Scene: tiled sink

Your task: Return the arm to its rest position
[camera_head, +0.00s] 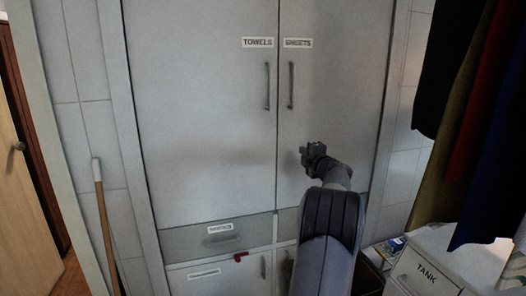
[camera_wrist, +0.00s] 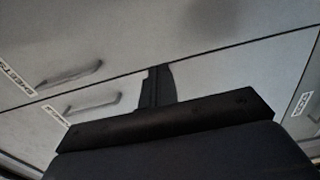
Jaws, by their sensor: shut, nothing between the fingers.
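My gripper (camera_head: 305,155) is raised in front of the right door of a tall grey cabinet, below the door handles. Its fingers also show in the wrist view (camera_wrist: 157,85), closed together with nothing between them. My arm reaches up from the bottom of the head view, bent at the wrist. I cannot tell whether the gripper touches the door. In the wrist view the cabinet front lies tilted beyond the fingers, with two handles and labels.
The cabinet doors (camera_head: 205,130) labelled TOWELS and SHEETS are shut. A drawer (camera_head: 185,240) and lower doors sit below, with a small red object (camera_head: 240,257). Dark clothes (camera_head: 485,120) hang at the right above a box labelled TANK (camera_head: 462,262). A wooden pole (camera_head: 105,225) leans at the left.

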